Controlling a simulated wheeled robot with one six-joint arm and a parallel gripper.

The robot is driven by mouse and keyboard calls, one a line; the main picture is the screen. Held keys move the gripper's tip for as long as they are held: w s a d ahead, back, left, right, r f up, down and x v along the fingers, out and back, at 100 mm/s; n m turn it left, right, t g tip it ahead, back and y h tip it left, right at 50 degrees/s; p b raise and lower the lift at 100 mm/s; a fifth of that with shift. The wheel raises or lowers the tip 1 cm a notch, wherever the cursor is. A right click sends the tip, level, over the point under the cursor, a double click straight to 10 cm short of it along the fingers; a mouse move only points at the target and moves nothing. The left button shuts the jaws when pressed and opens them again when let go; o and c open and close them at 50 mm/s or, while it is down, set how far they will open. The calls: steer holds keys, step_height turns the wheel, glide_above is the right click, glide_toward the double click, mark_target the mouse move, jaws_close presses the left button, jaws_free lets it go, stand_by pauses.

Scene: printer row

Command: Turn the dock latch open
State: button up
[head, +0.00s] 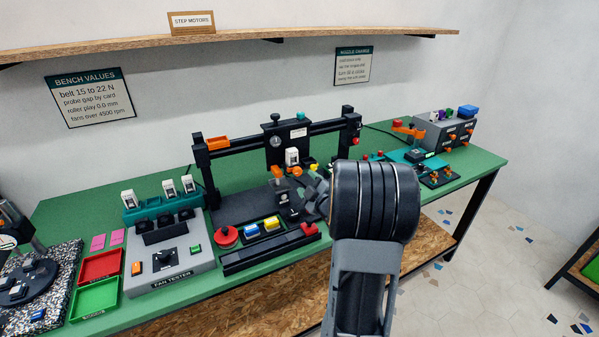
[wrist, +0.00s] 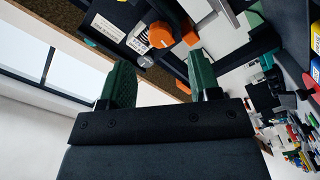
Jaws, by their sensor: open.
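In the wrist view an orange knob (wrist: 162,34), which looks like the dock latch, sits on a dark block just past my fingertips. A white label and a grey round part lie beside it. My gripper (wrist: 157,72) is open, with its dark green fingers apart and nothing clearly between them. In the head view the orange part (head: 277,172) shows on the printer below the carriage (head: 289,143). My gripper is small there, close to it and partly hidden by my own arm. I cannot tell whether a finger touches the knob.
The printer's black gantry (head: 328,127) spans above the work area. A red knob (head: 226,235) and blue and yellow blocks stand in front. The fan tester (head: 170,265) is to the left, and a grey box (head: 445,132) with orange knobs is at the right.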

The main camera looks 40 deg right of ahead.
mark_target(299, 173)
steer(key=w, duration=0.4)
steer(key=w+d+p, duration=0.1)
steer(key=w, duration=0.1)
steer(key=shift+w, duration=0.25)
steer(key=shift+c, duration=0.4)
steer(key=c, duration=0.8)
steer(key=b, duration=0.3)
steer(key=shift+f+n, duration=0.35)
steer(key=shift+n, duration=0.05)
steer(key=shift+c, duration=0.2)
steer(key=shift+r+n+b, duration=0.25)
steer(key=shift+n+b, duration=0.15)
steer(key=shift+b, duration=0.85)
steer(key=shift+r, duration=0.1)
